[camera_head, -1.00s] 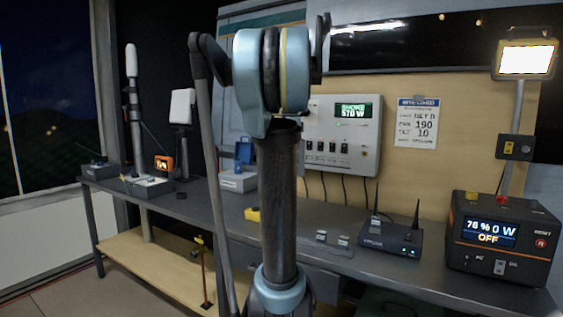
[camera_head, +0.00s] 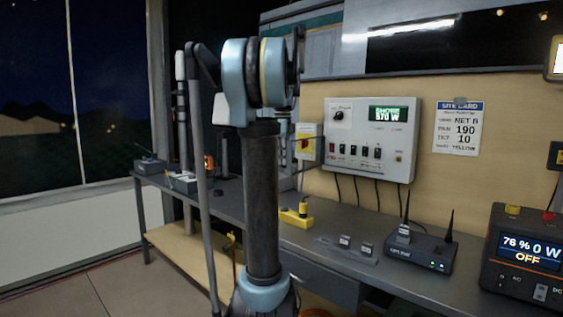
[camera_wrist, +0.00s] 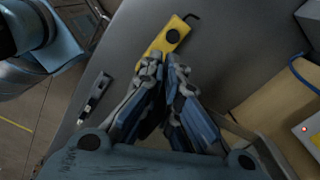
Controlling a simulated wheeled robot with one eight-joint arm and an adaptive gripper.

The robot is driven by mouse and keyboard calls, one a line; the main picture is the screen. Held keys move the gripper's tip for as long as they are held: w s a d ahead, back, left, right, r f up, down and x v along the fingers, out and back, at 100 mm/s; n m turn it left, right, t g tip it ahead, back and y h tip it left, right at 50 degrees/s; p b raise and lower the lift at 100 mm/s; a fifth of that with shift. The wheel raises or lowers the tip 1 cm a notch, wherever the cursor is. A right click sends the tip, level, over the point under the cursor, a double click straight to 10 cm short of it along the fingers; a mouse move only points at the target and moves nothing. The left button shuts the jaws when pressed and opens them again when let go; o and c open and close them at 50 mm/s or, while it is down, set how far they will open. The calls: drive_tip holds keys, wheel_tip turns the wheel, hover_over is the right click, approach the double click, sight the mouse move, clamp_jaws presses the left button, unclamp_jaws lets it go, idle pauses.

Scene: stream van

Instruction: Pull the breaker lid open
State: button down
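The white breaker panel (camera_head: 362,138) hangs on the plywood wall, right of my arm. It has a knob, a green display reading SHORE and a row of dark switches. I cannot make out a separate lid edge or whether one is open. A smaller white box (camera_head: 309,142) with a yellow and red switch hangs to its left. My gripper (camera_wrist: 164,66) shows in the wrist view with fingertips together and nothing visible between them. It is above the grey counter, near a yellow block (camera_wrist: 172,36) and apart from the panel. My arm hides the gripper in the head view.
The yellow block also shows on the counter (camera_head: 296,214) in the head view. A tag holder (camera_head: 345,248), a router (camera_head: 418,252) with antennas and a power station (camera_head: 525,255) stand to its right. Cables hang below the panel. A site card (camera_head: 458,127) is right of it.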

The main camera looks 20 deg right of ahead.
drive_tip(key=shift+w+d+r, duration=0.1)
drive_tip(key=shift+w+r, duration=0.05)
drive_tip(key=shift+w, duration=0.2)
drive_tip(key=c, duration=1.7)
unclamp_jaws()
drive_tip(key=shift+s, duration=0.1)
wheel_tip(320, 180, up, 12)
drive_tip(key=shift+f, duration=0.15)
